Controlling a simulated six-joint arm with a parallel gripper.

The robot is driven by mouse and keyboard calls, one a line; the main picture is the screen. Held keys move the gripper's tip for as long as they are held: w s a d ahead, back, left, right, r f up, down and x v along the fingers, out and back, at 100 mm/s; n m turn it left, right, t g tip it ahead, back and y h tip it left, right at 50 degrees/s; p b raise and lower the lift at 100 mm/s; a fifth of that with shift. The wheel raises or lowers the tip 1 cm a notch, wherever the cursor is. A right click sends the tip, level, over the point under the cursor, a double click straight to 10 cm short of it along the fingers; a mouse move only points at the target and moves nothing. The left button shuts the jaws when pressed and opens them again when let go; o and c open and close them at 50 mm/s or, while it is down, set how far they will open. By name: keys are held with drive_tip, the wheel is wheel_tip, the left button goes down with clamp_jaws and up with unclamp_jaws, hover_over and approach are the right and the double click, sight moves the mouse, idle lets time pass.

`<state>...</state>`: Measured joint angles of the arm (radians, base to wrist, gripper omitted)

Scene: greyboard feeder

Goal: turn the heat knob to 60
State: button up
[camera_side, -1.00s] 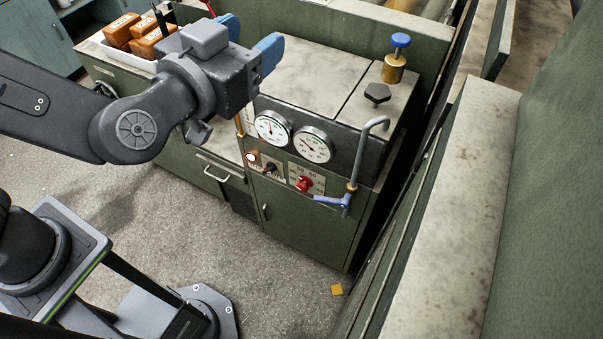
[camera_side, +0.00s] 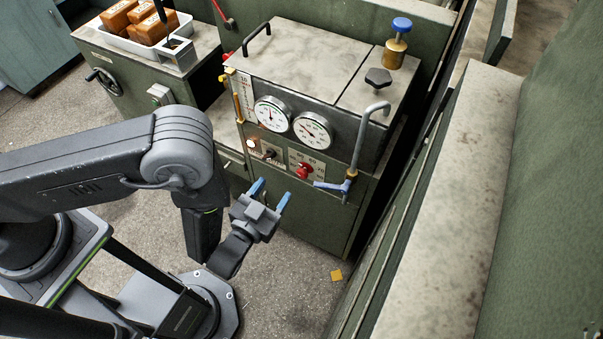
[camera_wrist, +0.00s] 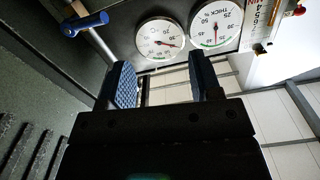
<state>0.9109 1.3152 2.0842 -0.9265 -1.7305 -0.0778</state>
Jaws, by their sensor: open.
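The red knob (camera_side: 305,170) sits on a pale plate with small numerals on the green cabinet front, below the right gauge (camera_side: 312,130). I take it for the heat knob; its exact setting is too small to read. My gripper (camera_side: 270,194) is open and empty, with blue fingertips, in front of the cabinet. In the side view it is below and left of the red knob, apart from it. In the wrist view, the gripper (camera_wrist: 164,82) has its two fingers spread below two gauges, and I do not make out the red knob there.
A black knob (camera_side: 268,154) is left of the red one. A blue-handled lever (camera_side: 333,186) below a bent grey pipe (camera_side: 366,135) is close on its right. A pale-topped green wall (camera_side: 440,190) stands to the right.

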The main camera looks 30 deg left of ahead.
approach(301, 176)
drive_tip(key=w, duration=1)
drive_tip(key=shift+w, duration=0.2)
drive_tip(key=c, duration=0.9)
